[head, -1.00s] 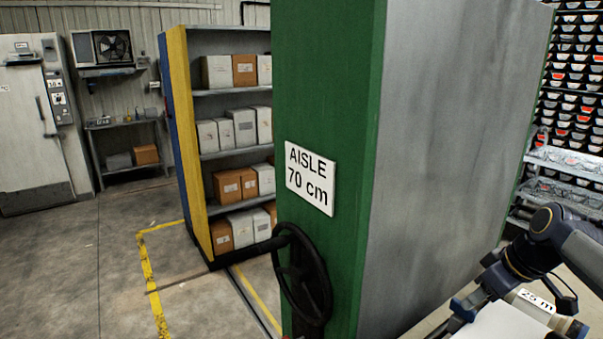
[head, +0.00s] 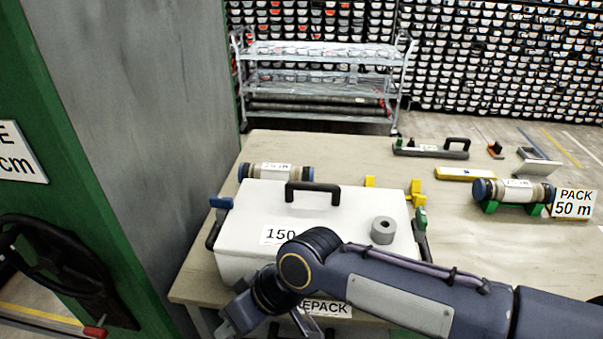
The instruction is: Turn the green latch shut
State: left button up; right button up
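A white lidded box (head: 340,215) with a black top handle stands on the table. The green latch (head: 421,218) is at its right edge and looks roughly upright; its exact turn is hard to tell. A blue latch (head: 221,203) sits at the box's left edge. My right gripper (head: 238,318) is low, by the box's front left, away from the green latch. Whether its fingers are open is unclear. My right forearm crosses in front of the box and hides part of its front. My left gripper is not in view.
A grey tape roll (head: 382,231) lies on the lid. Yellow blocks (head: 416,194) stand behind the latch. A core piece (head: 515,191) rests on green supports on the wooden table (head: 460,240). A green cabinet with a black handwheel (head: 62,262) is at left.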

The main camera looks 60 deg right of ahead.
aim_at(420, 214)
jog(key=z, duration=2.8)
jog(key=l, duration=0.25)
jog(key=i+l, duration=0.1)
jog(key=l+u, duration=0.35)
jog(key=i+l+u, duration=0.1)
jog(key=l+u, duration=0.25)
jog(key=l, duration=0.15)
jog(key=u, duration=1.35)
